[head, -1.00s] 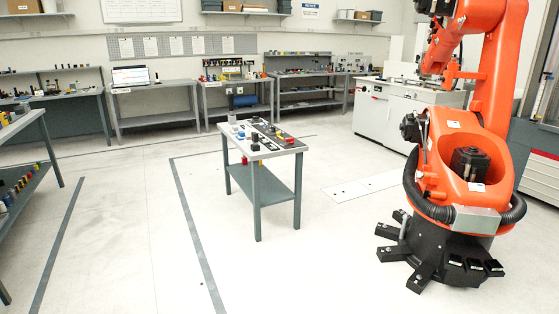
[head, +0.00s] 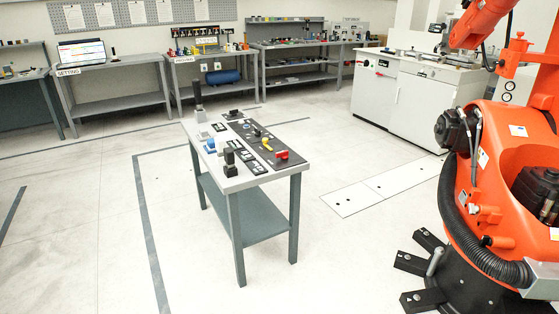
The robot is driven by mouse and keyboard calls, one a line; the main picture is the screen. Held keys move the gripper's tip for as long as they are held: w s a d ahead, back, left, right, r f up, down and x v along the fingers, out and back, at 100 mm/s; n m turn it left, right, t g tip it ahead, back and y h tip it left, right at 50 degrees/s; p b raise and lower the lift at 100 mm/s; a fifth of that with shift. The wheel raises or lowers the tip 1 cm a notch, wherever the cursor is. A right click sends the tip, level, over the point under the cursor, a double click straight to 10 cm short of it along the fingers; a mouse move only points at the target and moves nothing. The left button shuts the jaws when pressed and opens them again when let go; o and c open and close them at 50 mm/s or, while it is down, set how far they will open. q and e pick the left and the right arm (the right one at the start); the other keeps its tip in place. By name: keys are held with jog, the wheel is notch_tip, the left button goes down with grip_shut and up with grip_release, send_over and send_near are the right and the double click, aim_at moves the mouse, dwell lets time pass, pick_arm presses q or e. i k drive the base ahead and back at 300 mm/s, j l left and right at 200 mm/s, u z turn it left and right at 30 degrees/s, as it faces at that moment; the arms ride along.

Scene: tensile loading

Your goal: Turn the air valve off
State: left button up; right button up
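I cannot make out an air valve for certain at this size. A blue tank (head: 223,77) lies on the lower shelf of a back bench. A small red part (head: 281,155) and a yellow part (head: 267,143) sit on the black mat of the grey table, and I cannot tell what they are. Neither of my grippers shows in the head view.
The grey table (head: 237,185) stands mid-floor, carrying several small parts. A large orange robot arm (head: 482,168) on a black footed base (head: 478,272) fills the right. A white machine cabinet (head: 405,92) and benches (head: 115,88) line the back. Floor left of the table is clear.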

aim_at(284, 155)
jog(key=i+j+z, duration=0.1)
jog(key=i+z, duration=0.15)
jog(key=z, duration=0.25)
jog(key=i+j+z, duration=0.35)
jog(key=j, duration=0.25)
jog(key=i+j+z, duration=0.15)
jog(key=j, duration=0.15)
jog(key=i+j+z, duration=0.2)
jog(key=j, duration=0.15)
jog(key=k, duration=0.05)
